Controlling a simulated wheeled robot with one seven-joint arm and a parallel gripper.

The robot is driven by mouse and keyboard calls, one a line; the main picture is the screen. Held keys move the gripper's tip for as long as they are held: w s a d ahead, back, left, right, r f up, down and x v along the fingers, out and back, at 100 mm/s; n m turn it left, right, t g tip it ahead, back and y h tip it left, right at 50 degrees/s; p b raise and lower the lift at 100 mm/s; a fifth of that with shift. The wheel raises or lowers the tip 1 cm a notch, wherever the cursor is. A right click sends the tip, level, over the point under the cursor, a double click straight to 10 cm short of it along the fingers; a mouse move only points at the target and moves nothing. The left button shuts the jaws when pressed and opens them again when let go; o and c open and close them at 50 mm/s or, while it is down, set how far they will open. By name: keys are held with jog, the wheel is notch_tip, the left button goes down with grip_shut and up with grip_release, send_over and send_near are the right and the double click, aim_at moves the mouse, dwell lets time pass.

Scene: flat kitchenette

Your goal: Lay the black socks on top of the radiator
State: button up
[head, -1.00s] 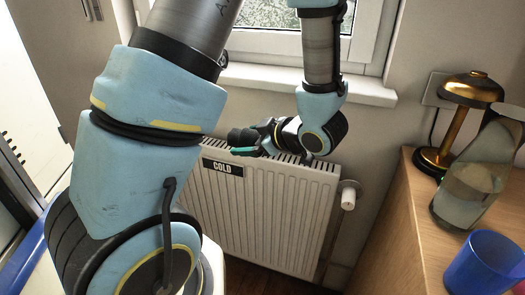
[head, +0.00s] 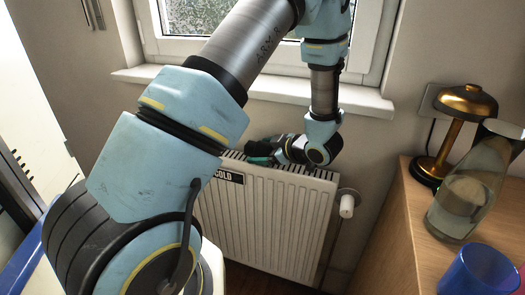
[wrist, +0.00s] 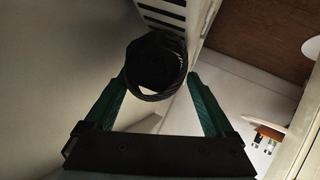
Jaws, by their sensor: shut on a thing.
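The black socks (wrist: 154,62) are a dark rolled bundle between the green fingertips of my gripper (wrist: 157,82) in the wrist view. My gripper (head: 262,160) is shut on them. In the head view the socks (head: 261,147) show as a dark lump at the gripper's end, over the left part of the radiator's top. The white radiator (head: 270,222) stands below the window, with a slotted top and a "COLD" label partly hidden by my arm. Its slotted top also shows in the wrist view (wrist: 164,17), close beside the socks. I cannot tell whether the socks touch it.
The window sill (head: 362,99) runs above and behind the radiator. A valve (head: 347,205) sticks out at its right side. On the wooden counter (head: 408,232) at right stand a gold lamp (head: 465,103), a glass bottle (head: 465,195) and a blue cup (head: 482,272).

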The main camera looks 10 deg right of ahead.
jog(key=shift+w+d+f, duration=0.15)
jog(key=shift+f, duration=0.1)
jog(key=o, duration=1.2)
jog(key=v, duration=1.2)
jog(key=shift+b, duration=0.4)
